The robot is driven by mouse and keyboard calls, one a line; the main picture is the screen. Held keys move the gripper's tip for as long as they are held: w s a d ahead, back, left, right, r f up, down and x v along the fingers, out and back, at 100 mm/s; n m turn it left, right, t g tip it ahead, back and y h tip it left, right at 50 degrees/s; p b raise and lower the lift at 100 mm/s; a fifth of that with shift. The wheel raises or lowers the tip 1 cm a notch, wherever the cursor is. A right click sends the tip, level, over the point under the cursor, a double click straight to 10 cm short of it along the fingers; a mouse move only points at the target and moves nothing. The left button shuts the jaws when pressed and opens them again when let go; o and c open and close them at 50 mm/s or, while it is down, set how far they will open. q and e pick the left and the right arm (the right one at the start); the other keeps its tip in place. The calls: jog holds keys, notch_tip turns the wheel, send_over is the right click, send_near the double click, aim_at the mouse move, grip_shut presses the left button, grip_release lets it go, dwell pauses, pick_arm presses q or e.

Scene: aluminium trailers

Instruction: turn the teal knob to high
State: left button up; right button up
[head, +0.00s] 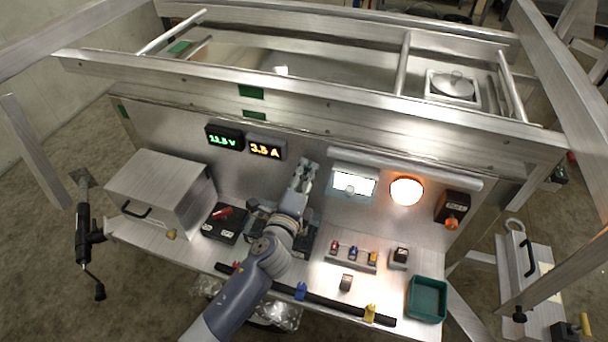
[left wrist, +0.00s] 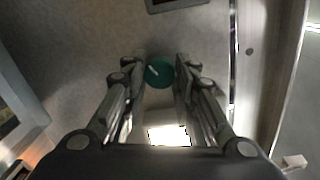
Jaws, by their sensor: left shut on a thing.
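The teal knob (left wrist: 159,74) is round, with a short white mark pointing to the upper left in the left wrist view. It sits on the grey panel (head: 160,126), between the two fingertips of my left gripper (left wrist: 160,64). My left gripper is shut on it. In the head view my left gripper (head: 307,168) reaches the upright panel, right of the amber display, and hides the knob. Any scale marks around the knob are too unclear to read. My right gripper is not in view.
Green (head: 225,138) and amber (head: 264,149) displays are left of my gripper. A lit white screen (head: 352,181) and round orange lamp (head: 406,191) are to its right. On the shelf are a metal box (head: 157,187), small switches (head: 352,254) and a green tray (head: 427,299).

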pick_arm(q)
jog(key=o, duration=1.1)
jog(key=v, duration=1.2)
